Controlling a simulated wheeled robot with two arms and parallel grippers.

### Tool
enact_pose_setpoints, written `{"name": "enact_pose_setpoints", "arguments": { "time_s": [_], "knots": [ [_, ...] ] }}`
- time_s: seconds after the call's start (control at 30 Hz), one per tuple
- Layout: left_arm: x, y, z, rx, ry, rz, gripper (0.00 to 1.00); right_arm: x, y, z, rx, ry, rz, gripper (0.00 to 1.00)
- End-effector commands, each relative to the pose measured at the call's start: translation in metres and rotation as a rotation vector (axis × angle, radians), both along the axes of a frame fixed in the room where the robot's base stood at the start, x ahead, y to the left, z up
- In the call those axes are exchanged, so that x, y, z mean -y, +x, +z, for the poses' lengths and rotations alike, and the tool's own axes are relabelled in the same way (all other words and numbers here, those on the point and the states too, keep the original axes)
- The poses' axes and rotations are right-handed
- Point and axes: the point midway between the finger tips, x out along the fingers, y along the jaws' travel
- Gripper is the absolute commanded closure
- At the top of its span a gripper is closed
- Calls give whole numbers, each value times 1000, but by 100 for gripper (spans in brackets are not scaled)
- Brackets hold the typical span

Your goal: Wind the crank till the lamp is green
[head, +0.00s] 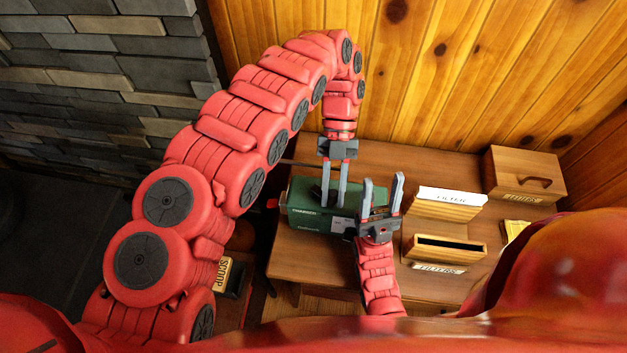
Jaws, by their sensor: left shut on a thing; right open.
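A green box (305,207) with pale lettering stands on the wooden table, a whitish label on its front.
A SCOOP label (223,275) shows lower left. A plank wall stands behind.

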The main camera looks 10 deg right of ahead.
Motion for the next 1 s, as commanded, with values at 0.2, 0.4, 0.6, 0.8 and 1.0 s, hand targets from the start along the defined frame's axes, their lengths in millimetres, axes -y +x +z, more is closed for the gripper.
{"name": "enact_pose_setpoints", "arguments": {
  "time_s": [0.2, 0.4, 0.6, 0.8, 1.0],
  "knots": [
    [-1, -1, -1, -1, 2, -11, 100, 0, 0, -2, 0, 0, 0, 50],
    [-1, -2, 1, -1, 1, -42, 100, 0, 0, 3, 0, 0, 0, 50],
    [-5, -5, 0, -2, 1, -148, 100, 0, 0, 7, 0, 0, 0, 50],
    [-5, -5, -1, -1, 0, -151, 100, 0, 0, 7, 0, 0, 0, 50],
    [-9, -7, 1, 0, 1, -252, 100, 0, 0, 12, 0, 0, 0, 50]
  ]
}}
